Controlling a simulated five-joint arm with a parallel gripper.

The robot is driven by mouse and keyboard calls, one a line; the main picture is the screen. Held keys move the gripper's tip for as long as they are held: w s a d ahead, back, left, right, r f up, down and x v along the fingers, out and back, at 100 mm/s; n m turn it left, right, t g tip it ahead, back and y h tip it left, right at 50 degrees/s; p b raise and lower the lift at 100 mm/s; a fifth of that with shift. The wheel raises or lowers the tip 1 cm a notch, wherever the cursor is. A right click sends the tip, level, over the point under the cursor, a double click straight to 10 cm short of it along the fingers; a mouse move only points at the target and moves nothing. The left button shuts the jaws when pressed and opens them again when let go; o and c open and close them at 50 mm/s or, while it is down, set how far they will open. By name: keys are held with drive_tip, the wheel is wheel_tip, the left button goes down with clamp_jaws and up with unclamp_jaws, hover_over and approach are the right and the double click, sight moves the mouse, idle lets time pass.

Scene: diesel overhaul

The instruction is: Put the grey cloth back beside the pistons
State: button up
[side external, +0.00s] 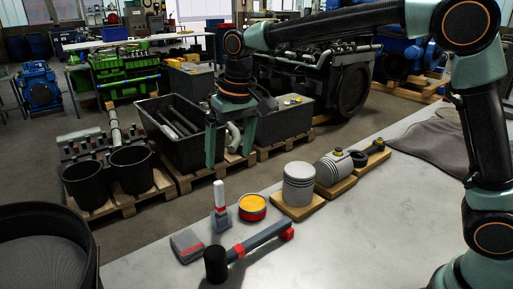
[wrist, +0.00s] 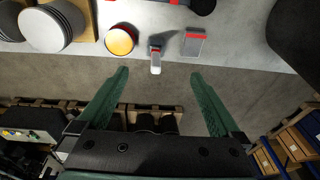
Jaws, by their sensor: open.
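A dark grey cloth (side external: 432,146) lies spread and rumpled on the bench at the right, beyond the pistons and partly hidden behind my arm. One grey piston (side external: 298,184) stands upright on a wooden board. A second piston (side external: 333,168) lies tilted on another board behind it, with a connecting rod (side external: 372,152) to its right. The upright piston also shows at the upper left in the wrist view (wrist: 48,28). My gripper (side external: 231,160) is open and empty, above and past the bench's far edge, left of the pistons. In the wrist view its fingers (wrist: 158,73) are spread with nothing held.
On the bench are a yellow-topped red tin (side external: 252,206), a white-handled tool (side external: 220,197), a grey block with a red stripe (side external: 187,246) and a black-headed hammer (side external: 250,245). Crates on pallets (side external: 183,135) stand beyond the edge. The front right of the bench is clear.

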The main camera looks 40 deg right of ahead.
drive_tip(key=s+d+r+t, duration=0.1)
drive_tip(key=s+d+t, duration=0.2)
drive_tip(key=s+d, duration=1.2)
drive_tip(key=shift+s+d+t+h, duration=0.3)
drive_tip(key=shift+s+d+t, duration=0.1)
drive_tip(key=shift+s, duration=0.85)
